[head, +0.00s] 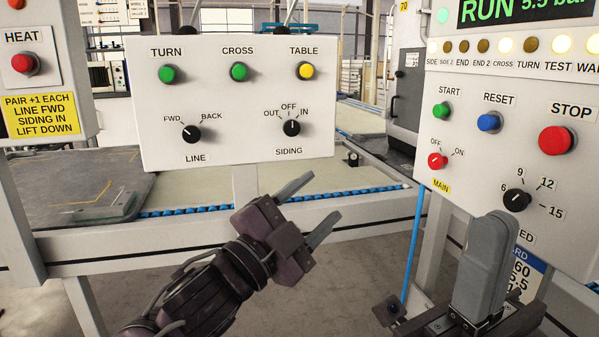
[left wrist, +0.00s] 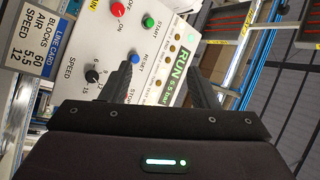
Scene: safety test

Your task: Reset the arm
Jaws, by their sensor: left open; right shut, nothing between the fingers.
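The right-hand white panel (head: 463,150) carries a blue RESET button (head: 488,122), between a green START button (head: 441,110) and a large red STOP button (head: 557,140). My left gripper (head: 325,201) is open and empty in front of the conveyor, left of and below that panel, apart from the buttons. In the left wrist view its two fingers (left wrist: 163,78) frame the tilted panel, with the RESET button (left wrist: 137,57) between them in the picture. My right gripper (head: 494,222) is shut and empty, low before the panel, hiding part of the speed label.
A middle white panel (head: 230,140) has TURN, CROSS and TABLE buttons plus two selector knobs. A HEAT panel (head: 67,65) stands at the left. The conveyor rail (head: 200,245) runs behind my left gripper. The display (head: 515,10) reads RUN.

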